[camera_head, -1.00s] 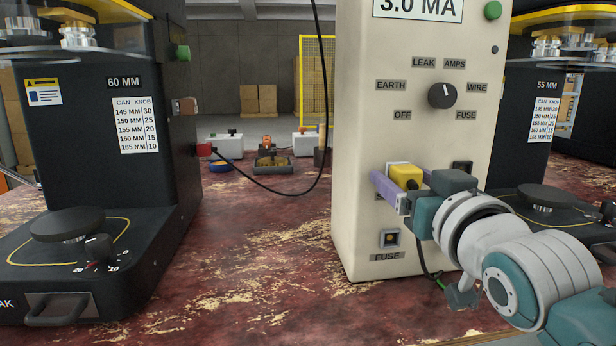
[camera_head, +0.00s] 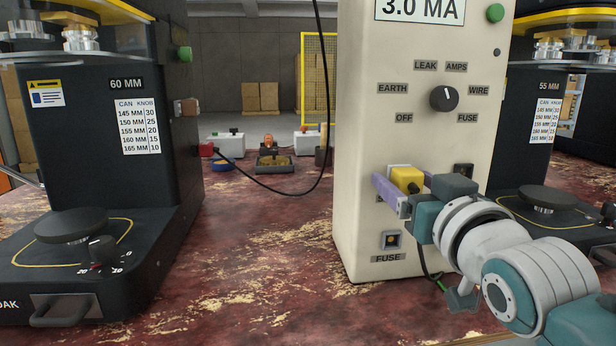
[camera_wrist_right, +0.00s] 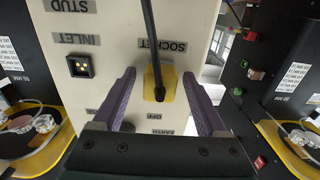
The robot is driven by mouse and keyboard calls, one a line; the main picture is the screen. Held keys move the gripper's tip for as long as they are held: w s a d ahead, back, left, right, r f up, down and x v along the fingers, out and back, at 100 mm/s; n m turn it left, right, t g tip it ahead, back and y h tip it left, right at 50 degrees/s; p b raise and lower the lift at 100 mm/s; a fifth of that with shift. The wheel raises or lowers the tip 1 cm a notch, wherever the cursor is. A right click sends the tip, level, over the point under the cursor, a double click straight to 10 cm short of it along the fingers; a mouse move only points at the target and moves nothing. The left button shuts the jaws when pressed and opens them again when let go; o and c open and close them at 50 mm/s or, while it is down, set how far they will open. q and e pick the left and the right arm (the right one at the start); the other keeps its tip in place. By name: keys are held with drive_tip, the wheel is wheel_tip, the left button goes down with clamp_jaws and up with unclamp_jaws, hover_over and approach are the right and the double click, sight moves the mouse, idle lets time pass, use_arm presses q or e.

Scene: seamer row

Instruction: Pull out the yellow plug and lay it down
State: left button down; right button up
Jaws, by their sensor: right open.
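The yellow plug (camera_head: 407,179) sits in the socket on the front of the cream test cabinet (camera_head: 360,130). My right gripper (camera_head: 402,186) is open, with its purple fingers on either side of the plug. In the right wrist view the plug (camera_wrist_right: 153,80) lies between the two fingers of the right gripper (camera_wrist_right: 159,76), with a gap visible on each side. A dark cord (camera_wrist_right: 150,40) runs down to the plug there. The plug's prongs are hidden. My left gripper is not in view.
A knob (camera_head: 443,98) and a fuse fitting (camera_head: 390,240) are on the cabinet front. Dark seamers stand left (camera_head: 100,200) and right (camera_head: 545,205). A black cable (camera_head: 326,150) hangs left of the cabinet.

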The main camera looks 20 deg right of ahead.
sight(412, 186)
clamp_jaws()
idle(0.6)
idle(0.3)
drive_tip(key=shift+s+a+r+p, duration=0.1)
drive_tip(key=shift+s+r+p, duration=0.05)
drive_tip(key=shift+s+p, duration=0.15)
drive_tip(key=shift+s+a, duration=0.1)
drive_tip(key=shift+s, duration=0.4)
drive_tip(key=shift+p+v, duration=0.75)
drive_tip(key=shift+v, duration=0.15)
drive_tip(key=shift+p+v, duration=0.55)
drive_tip(key=shift+v, duration=0.75)
